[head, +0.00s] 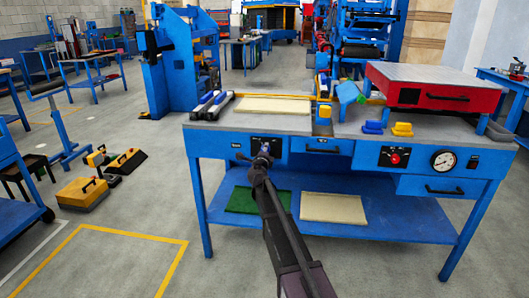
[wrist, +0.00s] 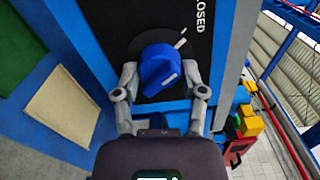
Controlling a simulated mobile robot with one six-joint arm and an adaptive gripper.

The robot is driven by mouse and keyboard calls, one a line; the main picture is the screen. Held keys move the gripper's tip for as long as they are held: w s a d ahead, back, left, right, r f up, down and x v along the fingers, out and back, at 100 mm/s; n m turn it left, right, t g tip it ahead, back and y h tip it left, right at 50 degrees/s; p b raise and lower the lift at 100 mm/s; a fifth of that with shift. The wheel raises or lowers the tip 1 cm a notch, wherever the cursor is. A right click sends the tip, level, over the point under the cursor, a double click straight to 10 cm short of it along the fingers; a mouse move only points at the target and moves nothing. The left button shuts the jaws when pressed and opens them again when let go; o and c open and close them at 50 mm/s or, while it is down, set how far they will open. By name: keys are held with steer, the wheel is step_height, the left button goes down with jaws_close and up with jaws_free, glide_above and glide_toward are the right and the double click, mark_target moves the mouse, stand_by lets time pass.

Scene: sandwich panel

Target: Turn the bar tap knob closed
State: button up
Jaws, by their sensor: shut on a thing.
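The bar tap knob is a blue round knob (wrist: 158,68) on a black plate (wrist: 120,25) on the front of the blue workbench. In the wrist view the word CLOSED is printed on the plate, above and right of the knob, with a white tick mark near the knob. My gripper (wrist: 161,78) has one finger on each side of the knob and is shut on it. In the head view my gripper (head: 263,160) reaches the bench front and hides most of the knob.
The workbench (head: 215,152) also carries a red knob (head: 394,158) and a round gauge (head: 443,160) farther right. A red box (head: 430,95) stands on top. A green mat (head: 245,199) and a beige board (head: 333,208) lie on the lower shelf. The floor at left is partly clear.

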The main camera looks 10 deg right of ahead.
steer(key=shift+w+n, duration=0.1)
steer(key=shift+n, duration=0.8)
steer(key=o, duration=1.2)
steer(key=shift+c, duration=0.2)
steer(key=shift+s, duration=0.2)
steer(key=v, duration=1.1)
steer(key=shift+s+a, duration=0.2)
steer(key=shift+s, duration=0.15)
